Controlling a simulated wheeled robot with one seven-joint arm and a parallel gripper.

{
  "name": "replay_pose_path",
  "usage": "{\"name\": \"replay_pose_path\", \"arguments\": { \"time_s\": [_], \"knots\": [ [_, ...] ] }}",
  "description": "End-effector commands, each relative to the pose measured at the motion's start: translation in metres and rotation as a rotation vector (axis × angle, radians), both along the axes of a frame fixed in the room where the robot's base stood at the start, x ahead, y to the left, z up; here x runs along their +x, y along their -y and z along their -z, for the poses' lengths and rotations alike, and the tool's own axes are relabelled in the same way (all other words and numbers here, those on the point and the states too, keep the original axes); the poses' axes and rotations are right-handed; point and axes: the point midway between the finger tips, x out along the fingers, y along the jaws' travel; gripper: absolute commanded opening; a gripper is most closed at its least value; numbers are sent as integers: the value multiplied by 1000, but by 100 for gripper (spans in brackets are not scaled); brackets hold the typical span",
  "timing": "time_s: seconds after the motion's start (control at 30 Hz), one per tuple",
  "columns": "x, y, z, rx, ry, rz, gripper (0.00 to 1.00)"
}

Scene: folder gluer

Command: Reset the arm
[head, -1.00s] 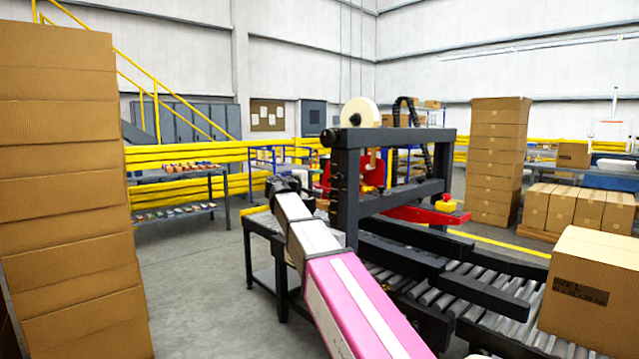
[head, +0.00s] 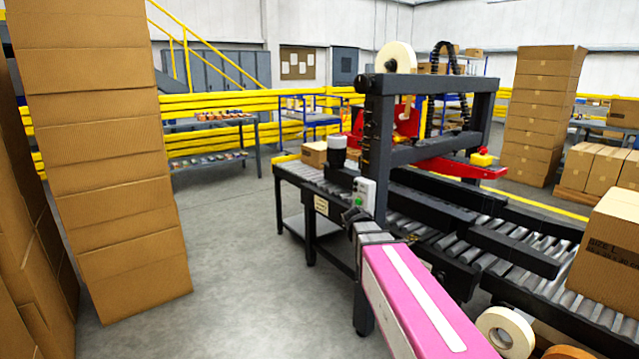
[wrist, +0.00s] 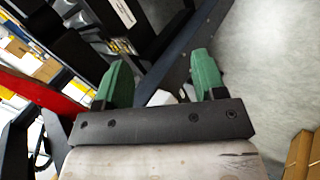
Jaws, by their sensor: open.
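My arm shows in the head view as a pink link with a white stripe, reaching from the bottom right toward the black-framed box machine (head: 378,150). The end of the arm is foreshortened there, and my fingers are not clearly seen in that view. In the wrist view my gripper (wrist: 160,85) shows two green fingers set wide apart. A small white thing shows behind the gap between them, and I cannot tell what it is. The fingers hold nothing.
A roller conveyor (head: 487,238) runs through the machine, with a large carton (head: 610,245) on it at the right. Tall cardboard stacks (head: 100,150) stand at the left. Tape rolls (head: 505,333) lie low at the bottom right. Grey floor (head: 245,270) is clear between stacks and machine.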

Motion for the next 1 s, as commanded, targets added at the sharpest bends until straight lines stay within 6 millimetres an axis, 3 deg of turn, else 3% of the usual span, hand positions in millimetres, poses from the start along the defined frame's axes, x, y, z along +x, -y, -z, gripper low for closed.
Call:
{"name": "replay_pose_path", "arguments": {
  "time_s": [0.03,0.2,0.4,0.6,1.0],
  "knots": [
    [-25,4,23,60,-29,30,64],
    [-87,4,84,282,-114,146,64],
    [-145,-4,129,489,-189,274,64],
    [-168,-10,143,580,-218,334,64],
    [-168,-11,144,586,-220,337,64]
  ]
}}
